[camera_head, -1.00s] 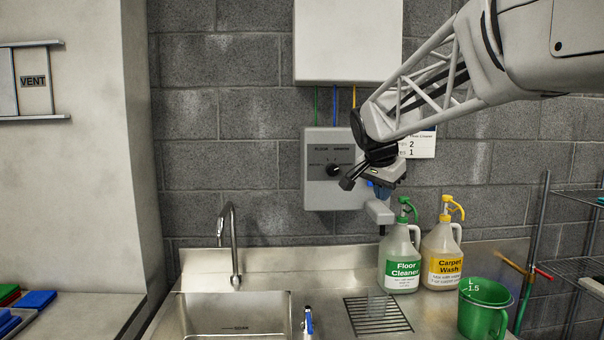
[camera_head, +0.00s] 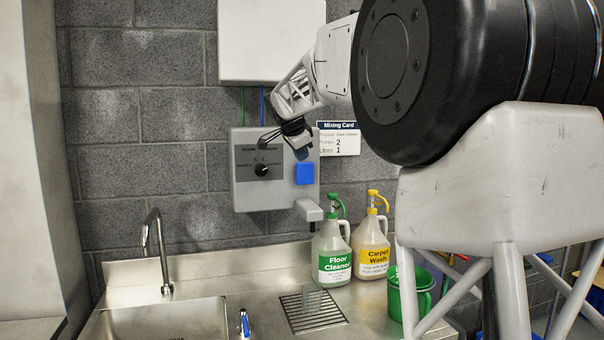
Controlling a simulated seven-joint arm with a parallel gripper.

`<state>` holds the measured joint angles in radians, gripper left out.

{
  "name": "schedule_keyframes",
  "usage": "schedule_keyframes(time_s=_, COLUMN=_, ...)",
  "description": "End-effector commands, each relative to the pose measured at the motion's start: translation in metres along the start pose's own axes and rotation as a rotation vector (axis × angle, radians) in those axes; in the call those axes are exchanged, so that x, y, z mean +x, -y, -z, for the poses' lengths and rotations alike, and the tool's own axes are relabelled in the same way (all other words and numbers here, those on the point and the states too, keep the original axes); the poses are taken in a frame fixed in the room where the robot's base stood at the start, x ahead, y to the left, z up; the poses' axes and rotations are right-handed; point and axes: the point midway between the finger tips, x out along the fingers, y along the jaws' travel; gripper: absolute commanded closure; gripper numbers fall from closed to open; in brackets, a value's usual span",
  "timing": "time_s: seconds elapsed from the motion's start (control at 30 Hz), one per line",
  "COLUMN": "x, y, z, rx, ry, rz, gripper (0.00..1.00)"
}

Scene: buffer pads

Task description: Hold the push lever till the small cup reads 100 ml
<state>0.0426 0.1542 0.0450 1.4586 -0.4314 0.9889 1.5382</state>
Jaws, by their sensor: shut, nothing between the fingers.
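The grey dispenser box (camera_head: 241,190) hangs on the block wall, with a dark panel and a black selector knob (camera_head: 261,170). The blue square push lever (camera_head: 305,174) is on its right side, above the grey spout (camera_head: 308,210). My gripper (camera_head: 285,136) is shut and empty, at the upper edge of the box, above and slightly left of the blue lever. The lever's face shows mostly clear; I cannot tell whether anything touches its top. A small clear cup (camera_head: 317,300) stands on the drain grate (camera_head: 300,322) below the spout. Its level and marks are too small to read.
Floor Cleaner (camera_head: 332,262) and Carpet Wash (camera_head: 371,262) jugs with pumps stand right of the grate. A green bucket (camera_head: 395,300) is partly behind my arm. The tap (camera_head: 150,235) and sink are at left. A Mixing Card (camera_head: 340,143) hangs on the wall.

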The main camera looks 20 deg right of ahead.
Motion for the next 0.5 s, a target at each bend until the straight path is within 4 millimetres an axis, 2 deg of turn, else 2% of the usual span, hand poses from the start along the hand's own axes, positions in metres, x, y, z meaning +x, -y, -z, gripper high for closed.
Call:
schedule_keyframes(time_s=0.13, x=0.0031, y=0.0079, z=0.0027, rx=0.021, ry=-0.007, rz=0.003, gripper=1.00)
schedule_keyframes(time_s=0.5, x=0.0038, y=0.0091, z=0.0031, rx=0.027, ry=-0.008, rz=0.004, gripper=1.00)
